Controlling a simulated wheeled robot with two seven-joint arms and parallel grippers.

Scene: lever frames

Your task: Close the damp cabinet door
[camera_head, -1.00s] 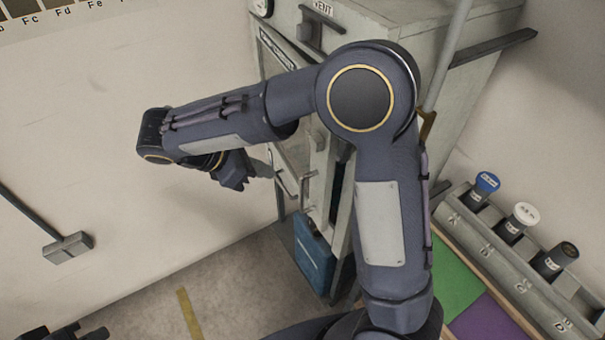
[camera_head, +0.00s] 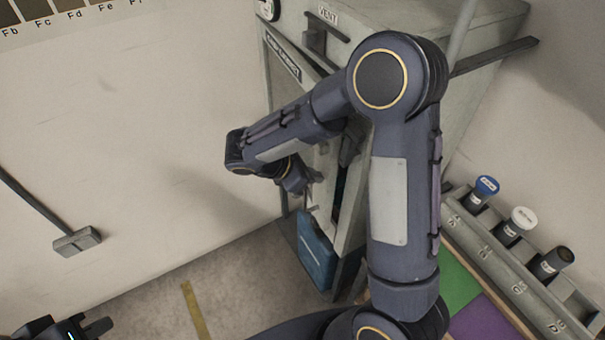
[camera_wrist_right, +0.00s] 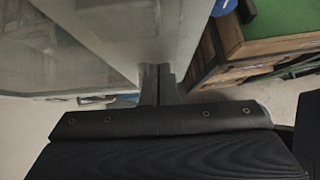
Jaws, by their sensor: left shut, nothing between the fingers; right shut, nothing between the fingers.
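The grey damp cabinet (camera_head: 480,85) stands at upper centre in the head view. Its door (camera_head: 324,186) is partly open, with a dark gap beside it, and my right arm hides much of it. My right gripper (camera_head: 304,184) is shut and empty at the door's left side. In the right wrist view my shut fingertips (camera_wrist_right: 158,84) point at a grey panel (camera_wrist_right: 100,30) and look close to it; I cannot tell whether they touch. My left gripper (camera_head: 98,328) is shut and empty at the bottom left corner, partly cut off.
A rack (camera_head: 520,290) with several capped bottles and a green and purple surface (camera_head: 490,320) are at right. A wall box (camera_head: 77,242) is at left. The floor between is clear.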

